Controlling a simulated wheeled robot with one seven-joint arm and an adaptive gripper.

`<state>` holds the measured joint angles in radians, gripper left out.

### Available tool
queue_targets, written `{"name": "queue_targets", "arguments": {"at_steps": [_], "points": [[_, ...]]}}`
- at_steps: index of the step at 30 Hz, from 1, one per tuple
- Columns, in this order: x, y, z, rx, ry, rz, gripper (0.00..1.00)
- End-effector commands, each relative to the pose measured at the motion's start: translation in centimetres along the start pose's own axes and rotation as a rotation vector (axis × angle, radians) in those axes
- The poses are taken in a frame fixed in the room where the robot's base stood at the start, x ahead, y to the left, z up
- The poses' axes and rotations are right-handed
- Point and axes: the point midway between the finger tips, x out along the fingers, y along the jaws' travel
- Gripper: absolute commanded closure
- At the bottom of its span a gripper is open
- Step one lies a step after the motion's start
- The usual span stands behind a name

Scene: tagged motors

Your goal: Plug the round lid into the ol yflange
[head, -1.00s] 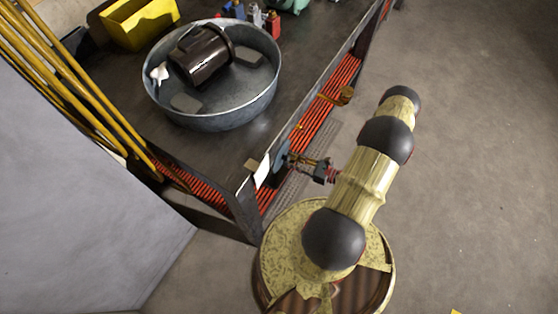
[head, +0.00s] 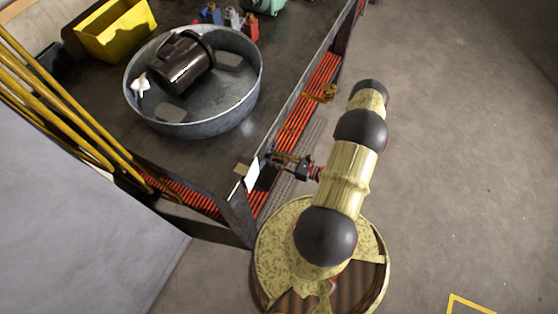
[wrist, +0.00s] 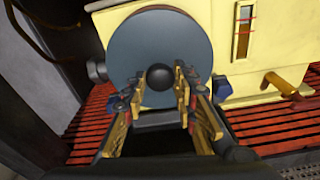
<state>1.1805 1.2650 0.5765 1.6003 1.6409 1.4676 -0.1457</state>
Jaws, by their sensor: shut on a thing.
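The round lid (wrist: 145,45) is a flat grey-blue disc with a dark knob (wrist: 160,77) at its centre. My gripper (wrist: 160,92) is shut on the knob in the wrist view, and the disc's face is towards the camera. Right behind the lid is a cream-yellow housing (wrist: 262,45) with a sight glass. I cannot make out the oily flange; the lid may hide it, and contact cannot be told. In the head view my gripper (head: 284,160) is at the near corner of the table, and the lid hardly shows.
A brass fitting (wrist: 285,85) sticks out of the housing to the right of the lid. Red slats (wrist: 260,126) run below. On the table, a metal tub (head: 225,105) holds a dark motor (head: 180,64); a yellow bin (head: 115,30) stands behind. Open floor lies to the right.

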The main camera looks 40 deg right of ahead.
Motion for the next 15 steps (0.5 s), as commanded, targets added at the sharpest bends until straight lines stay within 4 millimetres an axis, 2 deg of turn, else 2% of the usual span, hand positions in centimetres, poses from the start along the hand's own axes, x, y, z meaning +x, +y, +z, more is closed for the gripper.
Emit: {"name": "queue_targets", "arguments": {"at_steps": [6,15], "points": [[1.7,0.0,0.3,0.000,-0.001,0.001,0.95],[2.6,0.0,0.4,0.000,-0.002,-0.001,0.95]]}}
